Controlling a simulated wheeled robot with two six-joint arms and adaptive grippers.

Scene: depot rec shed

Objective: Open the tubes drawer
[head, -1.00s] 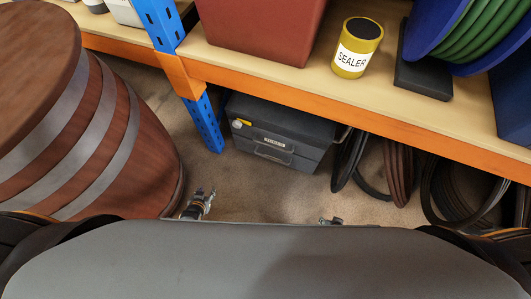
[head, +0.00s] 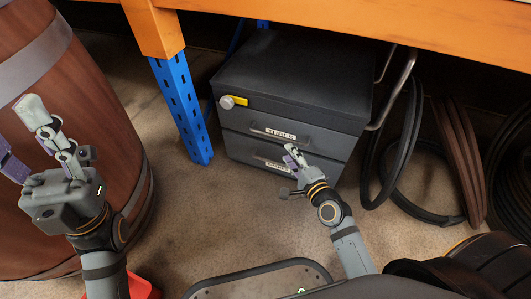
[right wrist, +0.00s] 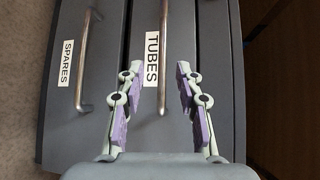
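A dark grey cabinet (head: 300,75) stands on the floor under the shelf. Its tubes drawer (head: 256,126), labelled TUBES, looks shut and has a metal bar handle (right wrist: 164,40). My right gripper (head: 292,155) is in front of the drawers. In the right wrist view, its fingers (right wrist: 159,70) are open, with the tubes handle running between them in the picture; neither finger visibly touches it. I cannot tell whether the tips reach its depth. The spares drawer (right wrist: 75,120) lies just below and looks shut. My left gripper (head: 22,135) is open and empty in front of the barrel.
A brown barrel (head: 95,110) stands at the left. A blue rack post (head: 182,105) is beside the cabinet, under an orange beam (head: 350,18). A round knob with a yellow plate (head: 234,101) is on the cabinet's upper front.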

